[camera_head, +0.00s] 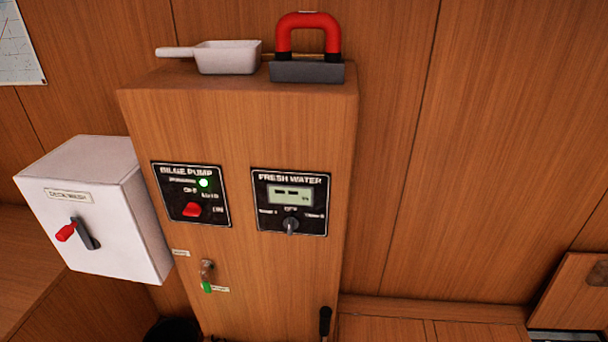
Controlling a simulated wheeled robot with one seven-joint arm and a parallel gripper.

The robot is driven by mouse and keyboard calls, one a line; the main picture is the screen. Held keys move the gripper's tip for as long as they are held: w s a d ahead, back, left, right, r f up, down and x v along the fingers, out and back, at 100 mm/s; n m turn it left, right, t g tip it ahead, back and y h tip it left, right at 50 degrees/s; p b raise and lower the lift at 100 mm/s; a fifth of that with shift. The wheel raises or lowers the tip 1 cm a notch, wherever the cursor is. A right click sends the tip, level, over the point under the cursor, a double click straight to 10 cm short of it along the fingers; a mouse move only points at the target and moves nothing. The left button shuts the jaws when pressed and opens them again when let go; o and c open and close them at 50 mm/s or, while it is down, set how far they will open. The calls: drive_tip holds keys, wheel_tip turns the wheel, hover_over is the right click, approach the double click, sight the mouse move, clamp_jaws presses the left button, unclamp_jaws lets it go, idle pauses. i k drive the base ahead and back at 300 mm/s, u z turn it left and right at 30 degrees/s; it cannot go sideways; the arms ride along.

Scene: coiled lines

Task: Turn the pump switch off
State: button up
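The bilge pump panel (160,200) is a black plate on the front of the wooden cabinet, at the left. It carries a red switch (193,209) with small OFF, AUTO and ON labels around it. I cannot tell for sure which label the switch points to. A green light (203,183) above the switch is lit. My gripper is not in view.
The fresh water panel (272,225) with a display and grey knob is to the right. A white box (100,245) with a red-tipped lever, labelled DECK WASH, stands left. A green-tipped valve (207,275) is below. A scoop (228,58) and red-handled block (306,71) lie on top.

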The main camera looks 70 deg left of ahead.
sight(194, 209)
drive_tip(key=u, duration=3.2)
